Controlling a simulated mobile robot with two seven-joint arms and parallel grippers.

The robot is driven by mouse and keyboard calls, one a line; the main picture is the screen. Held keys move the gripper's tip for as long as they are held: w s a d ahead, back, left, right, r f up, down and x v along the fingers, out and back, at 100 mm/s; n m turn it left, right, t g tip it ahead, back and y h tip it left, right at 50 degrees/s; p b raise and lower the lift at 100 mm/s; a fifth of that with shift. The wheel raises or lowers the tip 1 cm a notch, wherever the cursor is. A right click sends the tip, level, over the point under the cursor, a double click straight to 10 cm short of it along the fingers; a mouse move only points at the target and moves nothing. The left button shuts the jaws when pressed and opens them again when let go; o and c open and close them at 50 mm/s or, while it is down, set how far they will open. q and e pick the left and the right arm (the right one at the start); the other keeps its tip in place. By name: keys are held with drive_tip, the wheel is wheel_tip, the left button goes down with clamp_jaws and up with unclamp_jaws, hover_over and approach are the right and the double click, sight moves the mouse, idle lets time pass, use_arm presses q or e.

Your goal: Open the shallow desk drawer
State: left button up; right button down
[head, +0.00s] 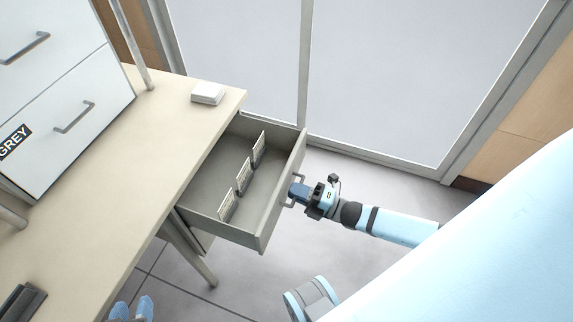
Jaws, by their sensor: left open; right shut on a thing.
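The shallow desk drawer (188,188) is grey and stands pulled well out from under the wooden desk top (105,185). Its inside shows. Its front panel (284,185) carries a bar handle (299,178) on the outer side. My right gripper (296,192) is at this handle and shut on it; its fingers partly hide the bar. My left gripper (132,309) shows only as two light-blue tips at the bottom left edge, apart and empty, below the desk edge. The rest of it is out of frame.
Several upright labelled cards (243,178) stand in the drawer. A dark object (20,303) lies at the desk's lower left. Glass panels (390,80) stand behind. Tiled floor shows below the drawer.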

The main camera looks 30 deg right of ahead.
drive_tip(key=shift+s+d, duration=0.3)
drive_tip(key=shift+s, duration=0.05)
use_arm(q)
drive_tip(key=shift+f, duration=0.1)
use_arm(e)
drive_tip(key=c, duration=1.2)
unclamp_jaws()
drive_tip(key=shift+c, duration=0.2)
use_arm(q)
drive_tip(key=shift+s+a+p, duration=0.1)
drive_tip(key=shift+a+p, duration=0.1)
drive_tip(key=shift+p, duration=0.45)
use_arm(e)
drive_tip(key=v, duration=1.3)
drive_tip(key=shift+s+d, duration=0.25)
drive_tip(key=shift+s, duration=0.05)
